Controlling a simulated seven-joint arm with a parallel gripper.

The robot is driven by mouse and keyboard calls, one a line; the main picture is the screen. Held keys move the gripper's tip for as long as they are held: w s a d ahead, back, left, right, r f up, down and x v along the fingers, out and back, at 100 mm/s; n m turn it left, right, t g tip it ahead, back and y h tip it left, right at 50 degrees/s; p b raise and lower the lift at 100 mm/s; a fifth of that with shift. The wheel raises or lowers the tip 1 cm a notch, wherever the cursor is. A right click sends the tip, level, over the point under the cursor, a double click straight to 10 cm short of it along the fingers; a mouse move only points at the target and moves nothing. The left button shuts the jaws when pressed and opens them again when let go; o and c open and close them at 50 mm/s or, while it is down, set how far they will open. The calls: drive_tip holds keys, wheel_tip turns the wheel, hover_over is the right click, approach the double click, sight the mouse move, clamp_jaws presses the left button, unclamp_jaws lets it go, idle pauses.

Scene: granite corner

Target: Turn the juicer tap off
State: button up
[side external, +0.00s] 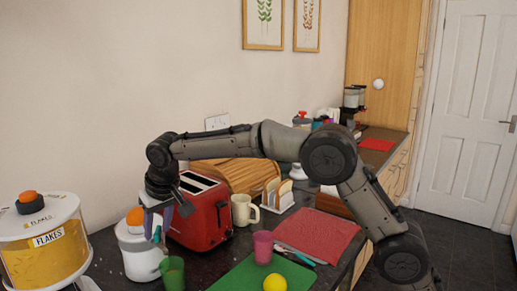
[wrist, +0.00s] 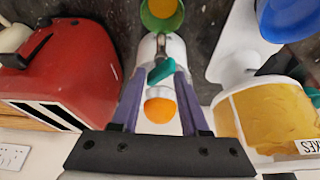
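The juicer (side external: 138,258) is a white rounded body with an orange (side external: 135,217) on top, standing left of the red toaster. In the wrist view the juicer (wrist: 175,49) shows ahead of my gripper. Its tap has a grey spout and a teal lever (wrist: 160,73). A green cup (side external: 173,274) stands under the spout; in the wrist view it holds something orange. My gripper (side external: 160,222) is over the juicer's front, pointing down. Its purple fingers (wrist: 161,72) are apart, with the teal lever between or just beyond their tips. I cannot tell whether they touch it.
The red toaster (side external: 199,216) stands close beside the juicer. The flakes dispenser (side external: 45,250) is on the other side. A cream mug (side external: 244,209), pink cup (side external: 262,247), green board (side external: 235,277) and yellow ball (side external: 275,283) lie to the right. A blue bowl (wrist: 288,18) shows in the wrist view.

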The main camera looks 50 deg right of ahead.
drive_tip(key=shift+n, duration=0.5)
drive_tip(key=d+v, duration=0.2)
drive_tip(key=v, duration=0.7)
drive_tip(key=d+v, duration=0.2)
drive_tip(key=v, duration=0.8)
drive_tip(key=s+d+r, duration=0.1)
drive_tip(key=s+d, duration=0.3)
drive_tip(key=s, duration=0.2)
drive_tip(key=s+d+r+m+t, duration=0.1)
drive_tip(key=s+d, duration=0.3)
drive_tip(key=s, duration=0.3)
drive_tip(key=shift+r+m, duration=0.2)
drive_tip(key=shift+m, duration=0.1)
